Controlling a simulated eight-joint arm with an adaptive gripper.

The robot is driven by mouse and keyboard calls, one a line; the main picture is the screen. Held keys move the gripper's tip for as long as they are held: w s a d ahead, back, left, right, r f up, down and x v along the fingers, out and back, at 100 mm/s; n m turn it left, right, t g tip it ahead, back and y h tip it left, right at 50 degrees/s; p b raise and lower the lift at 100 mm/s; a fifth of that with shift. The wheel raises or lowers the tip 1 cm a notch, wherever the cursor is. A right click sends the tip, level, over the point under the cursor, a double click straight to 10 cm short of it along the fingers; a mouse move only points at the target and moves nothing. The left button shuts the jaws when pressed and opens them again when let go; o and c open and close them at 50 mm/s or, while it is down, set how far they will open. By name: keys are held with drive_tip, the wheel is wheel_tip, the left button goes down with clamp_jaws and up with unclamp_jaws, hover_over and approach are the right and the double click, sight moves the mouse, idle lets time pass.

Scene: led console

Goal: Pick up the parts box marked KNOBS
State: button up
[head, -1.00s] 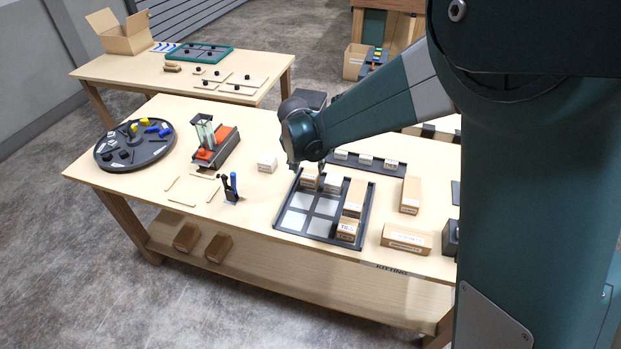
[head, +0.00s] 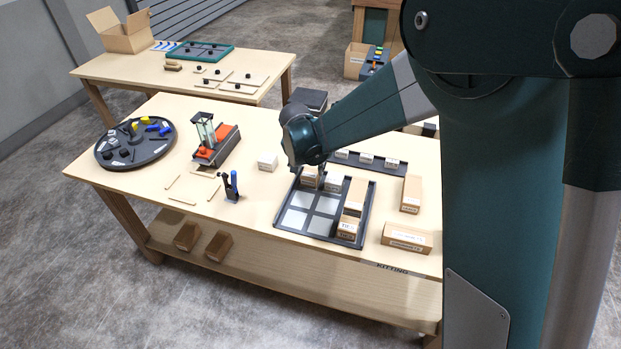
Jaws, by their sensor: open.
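My gripper (head: 306,164) hangs over the back left part of a dark divided tray (head: 281,208), close above a small cardboard box (head: 309,179). The fingers are open but small and partly hidden, and I cannot tell whether they touch the box. Another small box (head: 333,185) stands just right of it. More boxes (head: 347,229) stand along the tray's right side. A white box (head: 267,163) stands on the table left of the gripper. The labels are too small to read, so I cannot tell which box is marked KNOBS.
Several small boxes (head: 366,159) stand in a dark rack behind the tray. Cardboard boxes (head: 411,194) and (head: 406,238) lie to its right. Left are a blue-and-black tool stand (head: 231,187), a red fixture (head: 214,147) and a round dark tray (head: 118,157).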

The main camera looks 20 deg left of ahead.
sight(310, 173)
drive_tip(key=shift+b+x, duration=0.4)
drive_tip(key=shift+x, duration=2.2)
drive_tip(key=c, duration=0.7)
